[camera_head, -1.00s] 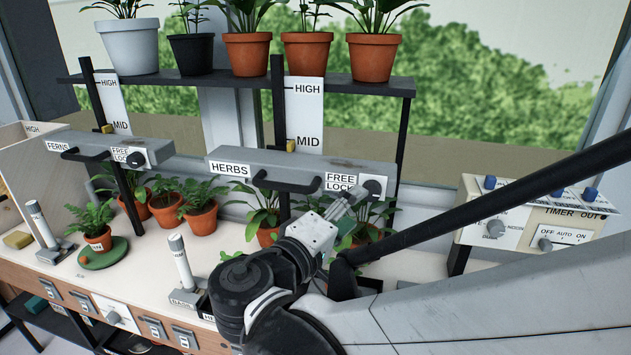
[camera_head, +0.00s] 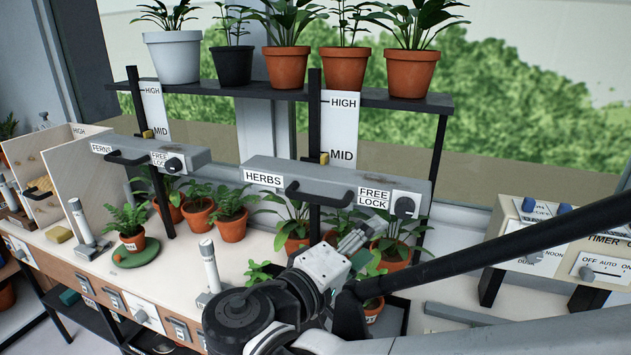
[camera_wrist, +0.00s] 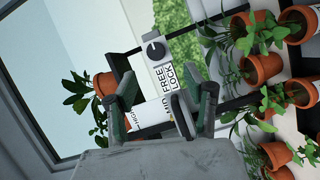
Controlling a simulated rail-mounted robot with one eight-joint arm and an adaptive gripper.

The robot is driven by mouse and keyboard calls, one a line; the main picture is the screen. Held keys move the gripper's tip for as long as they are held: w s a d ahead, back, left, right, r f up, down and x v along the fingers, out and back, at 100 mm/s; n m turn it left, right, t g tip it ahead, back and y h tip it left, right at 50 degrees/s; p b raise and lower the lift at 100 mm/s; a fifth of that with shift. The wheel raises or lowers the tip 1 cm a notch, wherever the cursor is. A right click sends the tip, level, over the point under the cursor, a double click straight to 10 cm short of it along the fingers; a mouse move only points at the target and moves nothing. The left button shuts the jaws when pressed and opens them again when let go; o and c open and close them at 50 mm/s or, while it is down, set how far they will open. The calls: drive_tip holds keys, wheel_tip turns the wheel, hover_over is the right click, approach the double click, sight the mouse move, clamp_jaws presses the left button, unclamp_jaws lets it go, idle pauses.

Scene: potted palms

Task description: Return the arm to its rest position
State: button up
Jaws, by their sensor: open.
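My arm is folded low at the front of the head view, with my gripper (camera_head: 368,232) pointing up and to the right. It is in front of the small potted plants under the herbs lamp bar (camera_head: 330,180). In the wrist view my gripper (camera_wrist: 160,108) has its two dark green fingers apart, with nothing between them. Beyond them the wrist view shows the FREE LOCK label (camera_wrist: 162,78) and its round black knob (camera_wrist: 155,50). The gripper is apart from the bar, as far as I can tell.
Potted plants stand on the upper shelf (camera_head: 250,92). The ferns lamp bar (camera_head: 150,153) is at left, above several small pots. A fern on a green saucer (camera_head: 136,262) stands on the bench. A timer box (camera_head: 545,245) is at right. A dark bar crosses in front of it.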

drive_tip(key=d+f+g+y, duration=0.4)
drive_tip(key=d+f, duration=0.3)
drive_tip(key=d, duration=0.1)
drive_tip(key=s+f+m+y, duration=0.3)
drive_tip(key=s+m+y, duration=0.3)
drive_tip(key=s+y, duration=0.1)
drive_tip(key=shift+d+f+g+y, duration=0.15)
drive_tip(key=shift+d+g+y, duration=0.2)
drive_tip(key=shift+y, duration=0.45)
idle(0.9)
